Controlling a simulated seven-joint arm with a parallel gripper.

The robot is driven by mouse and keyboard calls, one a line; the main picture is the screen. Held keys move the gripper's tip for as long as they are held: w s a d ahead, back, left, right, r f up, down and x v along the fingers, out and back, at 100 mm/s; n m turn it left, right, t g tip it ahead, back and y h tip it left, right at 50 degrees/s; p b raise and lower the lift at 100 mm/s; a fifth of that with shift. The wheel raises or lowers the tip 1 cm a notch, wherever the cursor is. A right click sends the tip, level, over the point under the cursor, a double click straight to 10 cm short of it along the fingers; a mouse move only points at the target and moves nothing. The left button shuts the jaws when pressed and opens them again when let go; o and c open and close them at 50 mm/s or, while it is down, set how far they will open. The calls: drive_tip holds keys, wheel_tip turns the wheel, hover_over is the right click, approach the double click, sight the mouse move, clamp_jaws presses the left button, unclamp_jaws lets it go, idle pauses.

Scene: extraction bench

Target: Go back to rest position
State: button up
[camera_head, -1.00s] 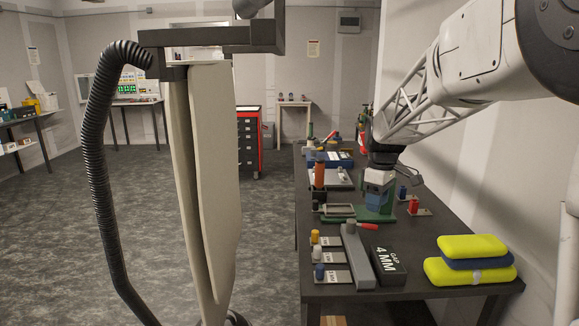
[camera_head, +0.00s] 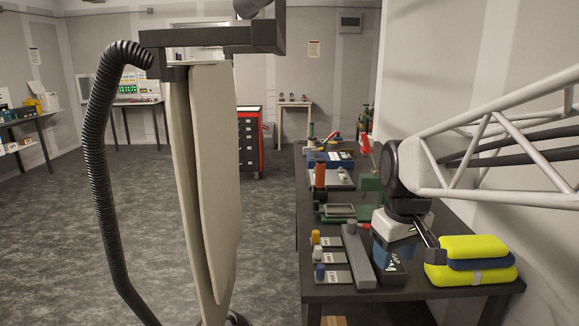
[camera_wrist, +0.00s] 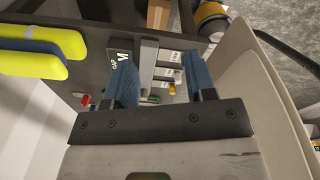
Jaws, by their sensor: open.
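My gripper (camera_wrist: 160,82) is open in the wrist view, its two blue fingers apart with nothing between them but the bench beyond. In the head view my gripper (camera_head: 388,262) hangs over the near part of the dark bench (camera_head: 430,293), above the black "GAP 4 MM" block (camera_head: 392,278), which it partly covers. The arm reaches in from the right edge. The fingertips are hard to make out in the head view.
Yellow and blue padded cases (camera_head: 470,260) are stacked close right of my gripper. A long grey bar (camera_head: 357,258) and small labelled plates with coloured knobs (camera_head: 331,277) lie to its left. A green-based fixture (camera_head: 348,213) stands behind. A pale hanging panel (camera_head: 215,170) and black hose (camera_head: 95,170) stand left.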

drive_tip(key=s+a+f+m+t, duration=0.1)
drive_tip(key=s+f+m, duration=0.3)
drive_tip(key=s, duration=1.1)
drive_tip(key=shift+a+f, duration=0.15)
drive_tip(key=shift+f, duration=0.5)
